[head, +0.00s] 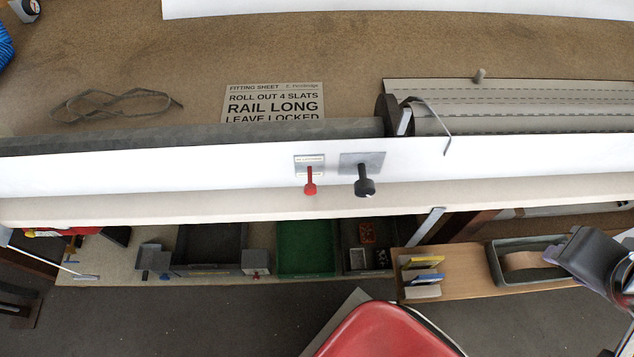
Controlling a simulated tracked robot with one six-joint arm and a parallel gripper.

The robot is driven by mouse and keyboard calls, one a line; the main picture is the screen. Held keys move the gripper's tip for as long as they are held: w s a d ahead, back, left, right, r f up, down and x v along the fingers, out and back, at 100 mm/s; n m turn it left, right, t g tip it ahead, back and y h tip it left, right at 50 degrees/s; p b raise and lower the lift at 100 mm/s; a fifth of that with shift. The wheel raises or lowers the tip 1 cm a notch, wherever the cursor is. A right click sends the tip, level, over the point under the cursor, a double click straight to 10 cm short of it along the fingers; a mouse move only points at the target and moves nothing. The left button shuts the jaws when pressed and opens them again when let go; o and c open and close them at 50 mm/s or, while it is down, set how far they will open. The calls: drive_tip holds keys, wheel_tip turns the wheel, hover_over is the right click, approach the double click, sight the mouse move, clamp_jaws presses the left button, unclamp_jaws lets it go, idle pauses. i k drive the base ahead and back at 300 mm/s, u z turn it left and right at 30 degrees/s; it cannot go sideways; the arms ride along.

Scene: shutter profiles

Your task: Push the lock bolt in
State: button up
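Two handled fittings sit on the front face of a long white rail (230,170). One is a red-tipped lever or pin (310,183) below a small labelled plate (309,160). The other is a dark knob on a stem (365,185), standing out from a grey plate (375,159) just to its right. Either could be the lock bolt; I cannot tell which, nor how far either is pushed in.
A fitting sheet (273,100) reading "LEAVE LOCKED" lies behind the rail. A rolled slatted shutter (480,122) and a loose strap (110,102) are on the bench. Trays, including a green one (306,248), a wooden shelf (458,286) and a red seat (385,332) are in front.

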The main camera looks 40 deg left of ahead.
sight(310, 188)
drive_tip(key=u, duration=1.65)
drive_tip(key=k, duration=0.7)
drive_tip(key=u, duration=0.35)
drive_tip(key=i, duration=0.5)
